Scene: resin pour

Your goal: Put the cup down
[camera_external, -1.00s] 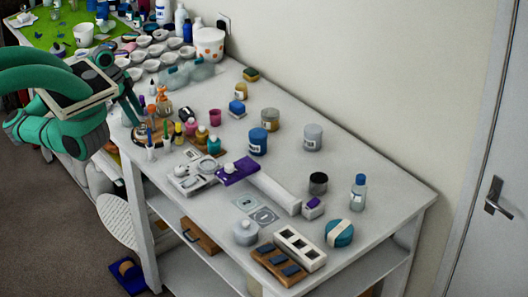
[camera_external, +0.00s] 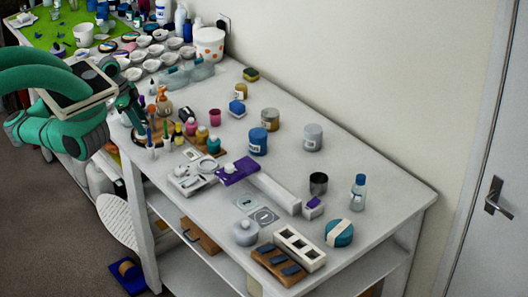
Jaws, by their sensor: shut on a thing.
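My gripper (camera_external: 132,112) is at the left end of the white table, low over its edge beside the rack of small bottles. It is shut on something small. The arm and gripper hide most of what it holds, so I take it to be the cup but cannot make out its shape. I cannot tell whether it touches the table.
Several small white bowls (camera_external: 158,50) and a spotted white bucket (camera_external: 208,44) stand behind my gripper. An orange bottle (camera_external: 163,103) and small colour bottles (camera_external: 190,127) stand close to its right. The table (camera_external: 350,150) has free room toward the wall.

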